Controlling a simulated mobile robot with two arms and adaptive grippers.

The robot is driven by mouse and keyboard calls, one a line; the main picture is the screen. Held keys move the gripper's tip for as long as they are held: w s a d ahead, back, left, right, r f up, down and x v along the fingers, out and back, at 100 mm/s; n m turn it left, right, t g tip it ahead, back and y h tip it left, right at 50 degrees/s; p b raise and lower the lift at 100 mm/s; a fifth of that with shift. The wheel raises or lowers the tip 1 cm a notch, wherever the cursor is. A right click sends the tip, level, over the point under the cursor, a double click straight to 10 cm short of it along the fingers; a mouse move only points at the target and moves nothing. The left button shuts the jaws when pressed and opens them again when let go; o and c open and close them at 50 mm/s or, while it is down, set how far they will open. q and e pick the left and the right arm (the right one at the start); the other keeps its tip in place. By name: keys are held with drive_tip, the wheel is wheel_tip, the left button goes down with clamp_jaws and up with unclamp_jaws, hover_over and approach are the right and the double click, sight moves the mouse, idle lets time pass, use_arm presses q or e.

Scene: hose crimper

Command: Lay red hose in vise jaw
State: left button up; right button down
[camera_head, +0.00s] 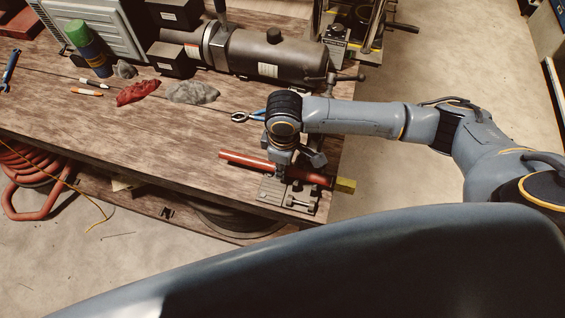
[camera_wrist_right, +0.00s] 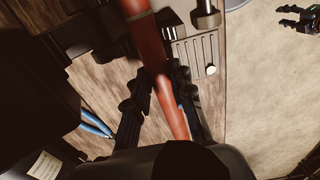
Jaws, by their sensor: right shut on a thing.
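The red hose (camera_head: 240,159) is a straight, stiff-looking length across the table's front right corner. My right gripper (camera_head: 282,166) reaches down over its middle. In the right wrist view the fingers of my right gripper (camera_wrist_right: 162,82) are shut around the red hose (camera_wrist_right: 148,42). The grey metal vise (camera_head: 290,196) sits at the table corner, under the hose's right part. It also shows in the right wrist view (camera_wrist_right: 196,52). I cannot tell whether the hose rests between its jaws. My left gripper (camera_wrist_right: 297,19) appears small, open and empty at the wrist view's upper right.
Blue-handled pliers (camera_head: 250,116) lie behind my right gripper. A red cloth (camera_head: 137,93), a grey cloth (camera_head: 193,92) and a dark cylindrical machine (camera_head: 270,55) are farther back. The table's front left is clear.

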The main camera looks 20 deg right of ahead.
drive_tip(key=shift+f, duration=0.15)
idle(0.6)
drive_tip(key=c, duration=1.1)
unclamp_jaws()
wheel_tip(320, 180, up, 12)
